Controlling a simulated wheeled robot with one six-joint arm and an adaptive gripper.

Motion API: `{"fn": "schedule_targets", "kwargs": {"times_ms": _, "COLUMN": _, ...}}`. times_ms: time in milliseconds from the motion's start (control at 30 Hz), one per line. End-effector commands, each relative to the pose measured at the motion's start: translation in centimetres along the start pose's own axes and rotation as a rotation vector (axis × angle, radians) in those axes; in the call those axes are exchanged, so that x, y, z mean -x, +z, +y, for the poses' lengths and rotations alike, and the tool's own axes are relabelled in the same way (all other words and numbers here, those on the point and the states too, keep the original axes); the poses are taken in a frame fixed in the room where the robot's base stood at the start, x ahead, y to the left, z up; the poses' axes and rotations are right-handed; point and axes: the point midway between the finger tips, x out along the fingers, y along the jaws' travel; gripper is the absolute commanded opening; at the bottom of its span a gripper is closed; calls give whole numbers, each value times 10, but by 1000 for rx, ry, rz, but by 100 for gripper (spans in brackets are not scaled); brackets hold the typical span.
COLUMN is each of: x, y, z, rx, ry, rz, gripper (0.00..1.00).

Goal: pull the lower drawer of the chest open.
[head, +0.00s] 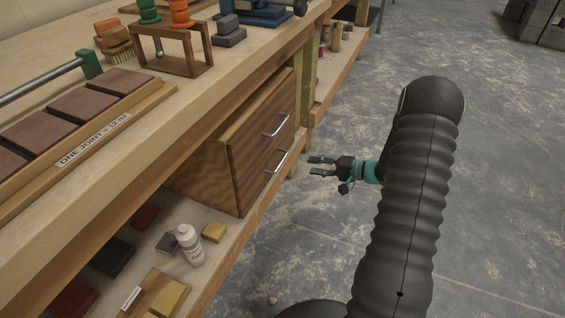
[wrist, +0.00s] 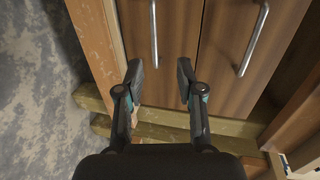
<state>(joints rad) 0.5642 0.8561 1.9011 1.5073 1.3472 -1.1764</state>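The wooden chest (head: 213,163) stands on the shelf under the bench, with two drawer fronts facing the aisle. The lower drawer's metal bar handle (head: 277,161) sits below the upper drawer's handle (head: 277,125). Both drawers look shut. My gripper (head: 314,166) is open and empty, to the right of the lower handle and apart from it, fingers pointing at the chest. The wrist view is turned sideways, with the floor at left. There the lower handle (wrist: 154,32) lies beyond the gap between my fingertips (wrist: 160,72), and the upper handle (wrist: 254,40) is farther right.
The bench top (head: 101,181) overhangs the chest. A wooden post (head: 304,100) rises just right of the chest. The concrete floor (head: 310,235) by the chest is clear.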

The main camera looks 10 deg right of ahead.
Motion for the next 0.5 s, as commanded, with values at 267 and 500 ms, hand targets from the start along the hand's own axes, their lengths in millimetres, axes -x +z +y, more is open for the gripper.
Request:
{"fn": "schedule_targets", "kwargs": {"times_ms": 267, "x": -7, "y": -10, "z": 14, "rx": -5, "ry": -25, "rz": 38, "gripper": 37}}
{"fn": "schedule_targets", "kwargs": {"times_ms": 500, "x": -47, "y": -10, "z": 12, "rx": -5, "ry": -24, "rz": 34, "gripper": 37}}
